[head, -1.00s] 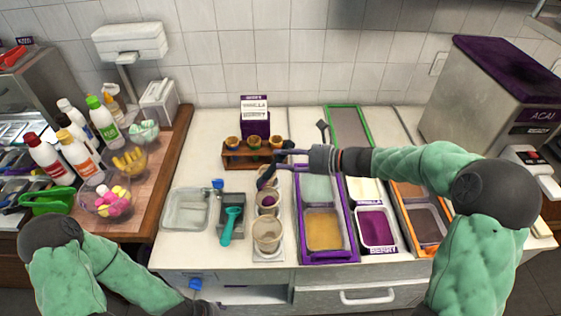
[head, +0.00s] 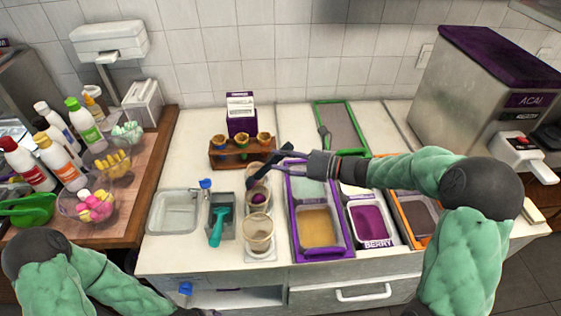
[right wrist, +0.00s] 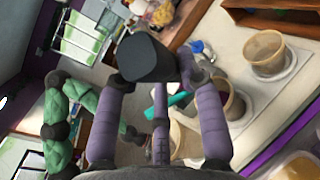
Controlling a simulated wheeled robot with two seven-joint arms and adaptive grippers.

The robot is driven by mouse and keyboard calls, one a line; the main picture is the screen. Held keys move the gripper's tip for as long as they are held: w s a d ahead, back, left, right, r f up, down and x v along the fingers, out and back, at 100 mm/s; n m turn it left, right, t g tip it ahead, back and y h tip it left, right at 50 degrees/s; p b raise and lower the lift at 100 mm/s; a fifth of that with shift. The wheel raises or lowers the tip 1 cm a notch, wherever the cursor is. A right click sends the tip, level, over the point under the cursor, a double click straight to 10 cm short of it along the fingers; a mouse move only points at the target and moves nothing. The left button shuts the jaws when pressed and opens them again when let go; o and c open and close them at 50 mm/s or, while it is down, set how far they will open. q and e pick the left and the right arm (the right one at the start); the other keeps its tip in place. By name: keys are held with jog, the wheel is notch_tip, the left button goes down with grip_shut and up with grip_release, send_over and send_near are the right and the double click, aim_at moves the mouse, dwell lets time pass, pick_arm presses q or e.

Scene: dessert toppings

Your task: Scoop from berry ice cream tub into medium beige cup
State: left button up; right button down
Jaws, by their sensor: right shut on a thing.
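My right gripper (head: 303,160) comes in from the right above the row of cups, shut on a dark scoop (head: 252,181). The scoop's dark end (right wrist: 146,58) also shows between the fingers in the right wrist view. Its lower end is over or beside the rear cups; I cannot tell which. The medium beige cup (head: 250,202) stands in the middle of the row with purple ice cream in it. A larger beige cup (head: 257,236) stands in front. The berry tub (head: 371,224), purple inside, is right of the purple-framed tray. My left gripper is out of view.
A teal scoop (head: 217,228) rests in a grey holder left of the cups. A clear basin (head: 173,213) is further left. A cone rack (head: 228,161) stands behind. The purple-framed tray (head: 295,240) separates the cups from the berry tub.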

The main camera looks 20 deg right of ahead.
dwell(0.4)
notch_tip(320, 180, up, 6)
jog(key=p, duration=0.6)
jog(key=shift+r, duration=0.1)
jog(key=shift+p, duration=0.35)
notch_tip(320, 180, up, 3)
jog(key=n+g+h+p, duration=0.3)
jog(key=h+p, duration=0.1)
jog(key=p, duration=1.1)
jog(key=n+g+h+p, duration=0.2)
jog(key=g+h+p, duration=0.1)
jog(key=p, duration=1.2)
jog(key=shift+r+n+g+h, duration=0.1)
jog(key=shift+n+g+h, duration=0.3)
jog(key=shift+h, duration=0.3)
jog(key=shift+p, duration=0.5)
jog(key=shift+f, duration=0.2)
